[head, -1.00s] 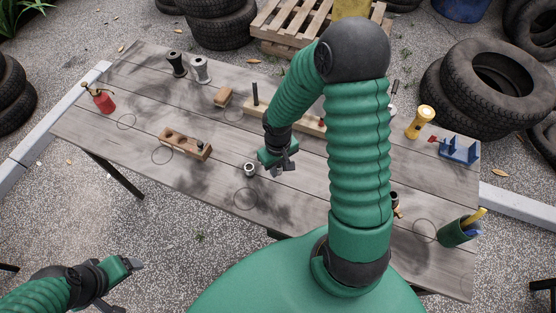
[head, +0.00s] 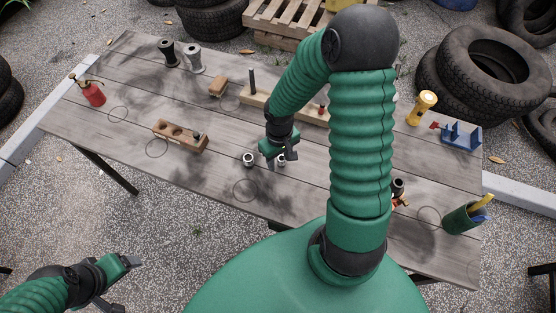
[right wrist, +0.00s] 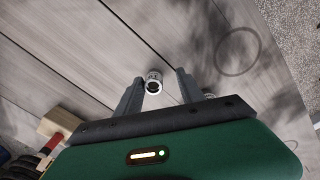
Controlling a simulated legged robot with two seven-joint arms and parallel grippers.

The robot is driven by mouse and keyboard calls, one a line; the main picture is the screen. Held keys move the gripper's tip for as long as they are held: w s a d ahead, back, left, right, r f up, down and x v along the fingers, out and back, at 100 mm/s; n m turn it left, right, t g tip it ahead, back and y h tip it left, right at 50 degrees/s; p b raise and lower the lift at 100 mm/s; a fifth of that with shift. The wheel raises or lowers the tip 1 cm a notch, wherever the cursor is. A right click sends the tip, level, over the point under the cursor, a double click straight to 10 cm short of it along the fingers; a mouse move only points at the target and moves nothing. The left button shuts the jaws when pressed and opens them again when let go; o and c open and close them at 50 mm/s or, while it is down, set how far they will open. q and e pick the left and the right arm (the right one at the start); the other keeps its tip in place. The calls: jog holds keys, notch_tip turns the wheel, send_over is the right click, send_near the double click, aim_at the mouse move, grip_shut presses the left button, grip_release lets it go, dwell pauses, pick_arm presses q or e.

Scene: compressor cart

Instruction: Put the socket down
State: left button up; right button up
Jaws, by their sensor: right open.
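A small silver socket (head: 281,159) stands on the wooden table at my right gripper (head: 278,157). In the right wrist view this socket (right wrist: 153,83) stands upright between the spread fingers of my right gripper (right wrist: 155,82), with gaps on both sides. My left gripper (head: 126,284) is off the table at the lower left, fingers apart and empty.
Drawn circles (head: 245,190) mark the table.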

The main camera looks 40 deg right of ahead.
aim_at(282, 158)
notch_tip(282, 158, up, 10)
jog(key=d+f+p, duration=0.1)
jog(key=p, duration=0.2)
pick_arm(q)
jog(key=r, duration=0.1)
jog(key=d+r, duration=0.1)
jog(key=r, duration=0.1)
jog(key=shift+s+r, duration=0.15)
jog(key=shift+r, duration=0.1)
pick_arm(e)
jog(key=s+a+r+t, duration=0.1)
jog(key=a+r, duration=0.1)
jog(key=a, duration=0.3)
jog(key=a+r+n+t, duration=0.1)
jog(key=a+r, duration=0.1)
jog(key=a, duration=0.4)
jog(key=shift+s+a+r+t, duration=0.2)
jog(key=shift+s+t, duration=0.1)
jog(key=shift+s, duration=0.05)
pick_arm(q)
jog(key=shift+c, duration=0.5)
pick_arm(e)
jog(key=shift+w+d, duration=0.1)
jog(key=shift+w, duration=0.05)
